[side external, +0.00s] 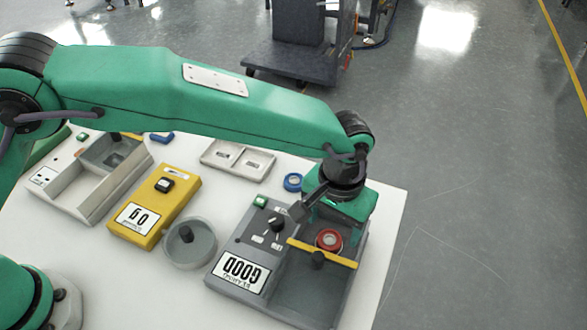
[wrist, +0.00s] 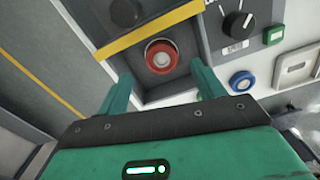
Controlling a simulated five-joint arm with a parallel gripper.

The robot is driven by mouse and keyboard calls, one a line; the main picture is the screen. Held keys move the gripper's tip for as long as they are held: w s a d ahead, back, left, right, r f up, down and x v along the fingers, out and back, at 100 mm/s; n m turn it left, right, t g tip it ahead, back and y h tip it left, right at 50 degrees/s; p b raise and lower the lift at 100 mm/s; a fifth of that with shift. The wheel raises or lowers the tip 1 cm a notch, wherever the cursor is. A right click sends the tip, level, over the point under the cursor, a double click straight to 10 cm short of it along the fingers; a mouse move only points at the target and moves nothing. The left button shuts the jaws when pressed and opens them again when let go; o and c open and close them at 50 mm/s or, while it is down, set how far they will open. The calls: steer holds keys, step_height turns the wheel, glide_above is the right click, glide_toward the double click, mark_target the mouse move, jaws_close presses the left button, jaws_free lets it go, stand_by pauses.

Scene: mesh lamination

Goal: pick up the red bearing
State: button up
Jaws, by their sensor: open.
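The red bearing (side external: 329,240) is a small red ring with a pale centre. It lies in the open compartment of the dark grey box (side external: 300,303) labelled GOOD, on the far side of a yellow bar (side external: 345,260). In the wrist view, the red bearing (wrist: 161,56) lies ahead of and between the two green fingers of my gripper (wrist: 161,72), which are apart with nothing between their tips. In the side view, my gripper is just behind the bearing, and its fingertips are partly hidden.
A blue ring (side external: 293,182) lies on the white table left of my gripper; it also shows in the wrist view (wrist: 242,81). A round grey dish (side external: 203,249), a yellow box (side external: 151,214), a pale tray (side external: 238,162) and a grey divided box (side external: 85,205) stand further left.

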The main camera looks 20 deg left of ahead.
mark_target(330, 239)
steer(key=shift+a+f, duration=0.15)
steer(key=shift+f, duration=2.05)
steer(key=c, duration=1.2)
steer(key=shift+r, duration=0.1)
steer(key=shift+r, duration=5)
